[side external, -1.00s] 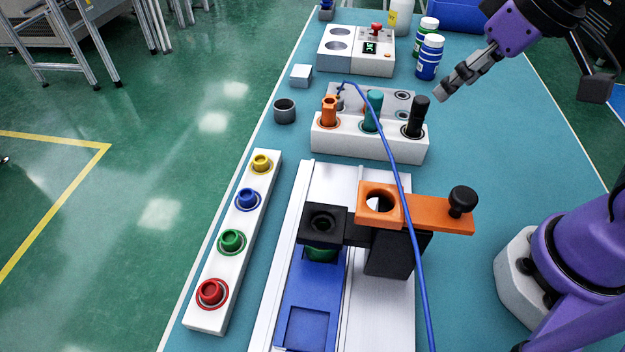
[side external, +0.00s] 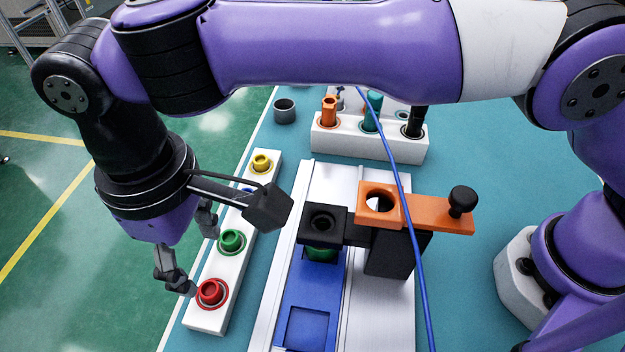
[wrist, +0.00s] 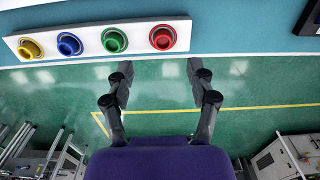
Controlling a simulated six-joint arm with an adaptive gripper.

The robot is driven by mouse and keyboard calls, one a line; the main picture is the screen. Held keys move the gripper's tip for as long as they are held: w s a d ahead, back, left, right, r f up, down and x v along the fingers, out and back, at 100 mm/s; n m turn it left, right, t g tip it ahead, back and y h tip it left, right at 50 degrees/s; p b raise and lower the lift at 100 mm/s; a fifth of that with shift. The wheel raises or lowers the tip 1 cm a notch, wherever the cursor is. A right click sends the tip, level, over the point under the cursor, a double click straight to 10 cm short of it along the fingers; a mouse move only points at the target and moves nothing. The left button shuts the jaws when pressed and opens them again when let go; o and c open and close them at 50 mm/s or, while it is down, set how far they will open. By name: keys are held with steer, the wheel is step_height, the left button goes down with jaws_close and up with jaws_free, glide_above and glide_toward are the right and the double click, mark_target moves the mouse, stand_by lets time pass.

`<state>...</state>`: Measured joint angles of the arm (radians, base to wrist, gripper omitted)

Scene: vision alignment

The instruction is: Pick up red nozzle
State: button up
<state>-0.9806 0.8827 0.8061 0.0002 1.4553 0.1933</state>
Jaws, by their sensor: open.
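The red nozzle (side external: 211,293) sits in the near end of a white rack (side external: 208,321), inside a red ring. It also shows in the wrist view (wrist: 162,38), at the right end of the rack. My gripper (side external: 196,256) hangs over the left side of the rack near the red and green nozzles. In the wrist view its two fingers (wrist: 158,76) are spread apart with nothing between them, and the red nozzle lies beyond the fingertips. The nozzle is upright and not touched, as far as I can tell.
Green (side external: 231,241), blue (wrist: 69,44) and yellow (side external: 262,162) nozzles share the rack. Right of it stands a rail fixture with a black block (side external: 323,223) and an orange holder (side external: 430,211). A blue cable (side external: 405,200) crosses above. The table edge runs just left of the rack.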

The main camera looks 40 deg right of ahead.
mark_target(214, 292)
steer(key=f, duration=0.8)
steer(key=shift+a+f, duration=0.1)
steer(key=shift+a, duration=0.2)
steer(key=c, duration=0.8)
